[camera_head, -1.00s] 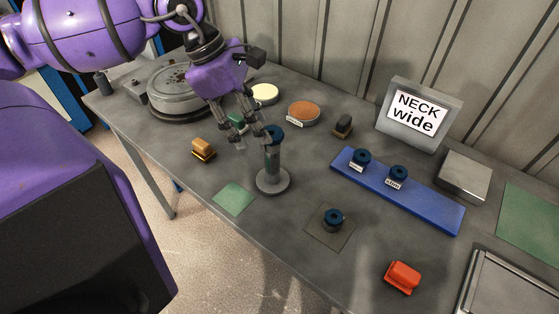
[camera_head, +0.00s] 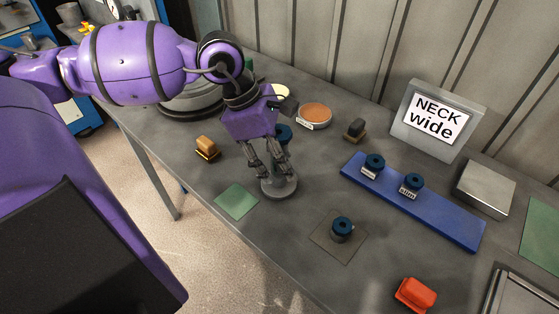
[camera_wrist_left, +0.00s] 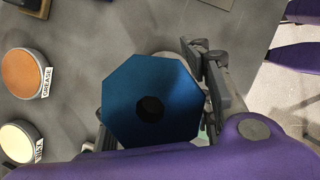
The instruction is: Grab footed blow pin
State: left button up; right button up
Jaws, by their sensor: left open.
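The footed blow pin is a grey post on a round foot (camera_head: 281,190) with a dark blue top (camera_head: 284,131), standing upright on the table. My left gripper (camera_head: 270,174) is open, pointing down, in front of the post in the head view and hiding most of it. In the left wrist view the blue many-sided top (camera_wrist_left: 125,100) with a dark centre hole fills the middle. The fingers (camera_wrist_left: 155,110) show on both sides of it, partly hidden behind it. I cannot tell whether they touch the post. My right gripper is not in view.
A blue strip (camera_head: 440,217) carries two labelled blue-topped pieces, and another blue piece (camera_head: 342,228) stands on a dark square. A "NECK wide" sign (camera_head: 432,115) stands behind. An orange-topped tin (camera_head: 314,115), yellow-brown block (camera_head: 206,146), green square (camera_head: 236,201) and red block (camera_head: 415,294) lie around.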

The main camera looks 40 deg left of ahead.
pick_arm(q)
grip_shut()
jog(key=shift+r, duration=0.1)
